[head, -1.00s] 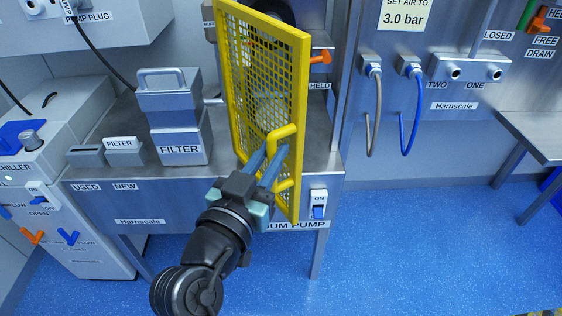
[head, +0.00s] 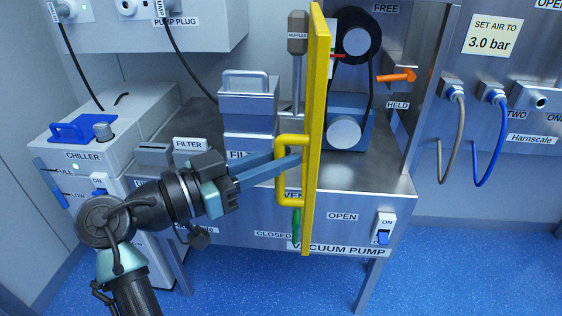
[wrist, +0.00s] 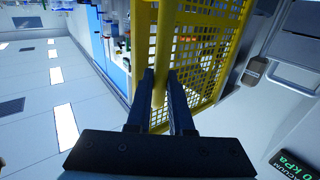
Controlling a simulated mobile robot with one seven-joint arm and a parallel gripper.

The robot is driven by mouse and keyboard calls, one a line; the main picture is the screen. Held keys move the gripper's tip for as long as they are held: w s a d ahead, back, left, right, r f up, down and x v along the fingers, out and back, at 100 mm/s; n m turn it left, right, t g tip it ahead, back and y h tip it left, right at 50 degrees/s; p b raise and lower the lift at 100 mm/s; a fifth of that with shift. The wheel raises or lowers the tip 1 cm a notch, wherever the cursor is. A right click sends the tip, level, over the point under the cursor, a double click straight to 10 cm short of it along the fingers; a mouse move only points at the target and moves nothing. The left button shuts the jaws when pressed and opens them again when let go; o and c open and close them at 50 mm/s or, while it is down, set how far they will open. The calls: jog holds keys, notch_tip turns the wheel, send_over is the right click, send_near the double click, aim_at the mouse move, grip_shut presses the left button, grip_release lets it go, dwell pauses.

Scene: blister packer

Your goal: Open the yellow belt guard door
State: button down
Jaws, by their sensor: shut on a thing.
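The yellow belt guard door (head: 317,120) stands edge-on in the head view, swung out toward me from the vacuum pump bench. Its yellow handle (head: 279,172) sticks out on the left side of the door. My gripper (head: 285,160) comes from the left and is shut on the handle. In the wrist view the two fingers are either side of the yellow handle bar (wrist: 163,50), with the door's yellow mesh (wrist: 203,50) behind it. The belt and its two pulleys (head: 345,132) show uncovered to the right of the door.
An orange lever (head: 397,76) sticks out right of the belt. The filter box (head: 248,105) and chiller (head: 90,150) stand to the left. Grey and blue hoses (head: 486,150) hang at right. A green lever (head: 297,222) is below the handle. Blue floor in front is clear.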

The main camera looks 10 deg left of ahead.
jog(key=shift+w+r, duration=0.15)
jog(key=shift+r, duration=0.05)
jog(key=c, duration=0.8)
grip_release()
jog(key=shift+w+f, duration=0.15)
jog(key=p+v, duration=0.1)
jog(key=v, duration=1.2)
jog(key=shift+a, duration=0.1)
